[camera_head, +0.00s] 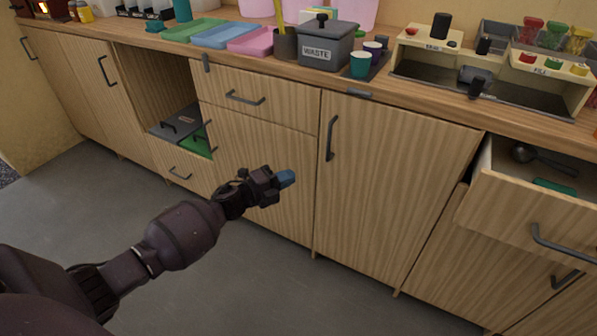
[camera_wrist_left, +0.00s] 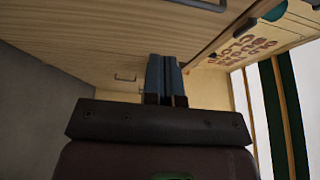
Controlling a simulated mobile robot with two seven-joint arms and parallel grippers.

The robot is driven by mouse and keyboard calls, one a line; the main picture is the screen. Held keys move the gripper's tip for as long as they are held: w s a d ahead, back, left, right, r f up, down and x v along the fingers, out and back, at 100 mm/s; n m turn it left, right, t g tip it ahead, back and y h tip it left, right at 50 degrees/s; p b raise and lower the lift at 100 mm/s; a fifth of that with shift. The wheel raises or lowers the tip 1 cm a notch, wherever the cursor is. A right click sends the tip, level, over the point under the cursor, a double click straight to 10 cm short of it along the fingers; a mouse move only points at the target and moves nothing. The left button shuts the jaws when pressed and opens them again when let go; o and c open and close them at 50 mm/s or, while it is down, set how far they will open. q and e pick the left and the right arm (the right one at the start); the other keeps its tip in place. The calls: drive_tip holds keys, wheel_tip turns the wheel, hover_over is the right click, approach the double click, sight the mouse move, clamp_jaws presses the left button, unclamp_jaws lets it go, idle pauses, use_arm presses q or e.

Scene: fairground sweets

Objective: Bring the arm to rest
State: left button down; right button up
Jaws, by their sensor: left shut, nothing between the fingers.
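My left gripper (camera_head: 286,178) is in the middle of the head view, in front of the wooden cabinet doors and below the counter. Its blue fingertips are together with nothing between them. In the left wrist view the two blue fingers (camera_wrist_left: 164,75) stand side by side, closed. My left arm reaches in from the lower left of the head view. My right gripper does not show in either view.
An open drawer (camera_head: 530,195) with a ladle juts out at the right. An open cabinet compartment (camera_head: 160,95) is at the left. The counter (camera_head: 400,88) holds a grey waste bin (camera_head: 327,45), cups and coloured trays (camera_head: 225,35). The grey floor (camera_head: 250,290) is clear.

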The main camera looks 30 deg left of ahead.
use_arm(q)
drive_tip(key=shift+s+a, duration=0.2)
drive_tip(key=shift+s, duration=0.2)
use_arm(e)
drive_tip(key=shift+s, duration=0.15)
use_arm(q)
drive_tip(key=shift+f, duration=0.1)
drive_tip(key=s+d+f+n+g+y, duration=0.1)
drive_tip(key=s+d+f+n+y, duration=0.3)
drive_tip(key=s, duration=0.6)
drive_tip(key=s+f+n+g+y, duration=0.1)
drive_tip(key=s+f+n, duration=0.1)
drive_tip(key=s+n, duration=0.65)
drive_tip(key=s+d+f+n+g+y, duration=0.1)
drive_tip(key=s+d+f+n+y, duration=0.2)
drive_tip(key=s, duration=0.9)
drive_tip(key=s+d+r+n+g, duration=0.1)
drive_tip(key=s+r+n+g, duration=0.15)
drive_tip(key=s+n, duration=0.55)
wheel_tip(320, 180, up, 9)
drive_tip(key=s+m+p, duration=0.1)
drive_tip(key=s+p, duration=0.1)
drive_tip(key=p, duration=1)
drive_tip(key=shift+r+p, duration=0.15)
drive_tip(key=shift+p, duration=0.2)
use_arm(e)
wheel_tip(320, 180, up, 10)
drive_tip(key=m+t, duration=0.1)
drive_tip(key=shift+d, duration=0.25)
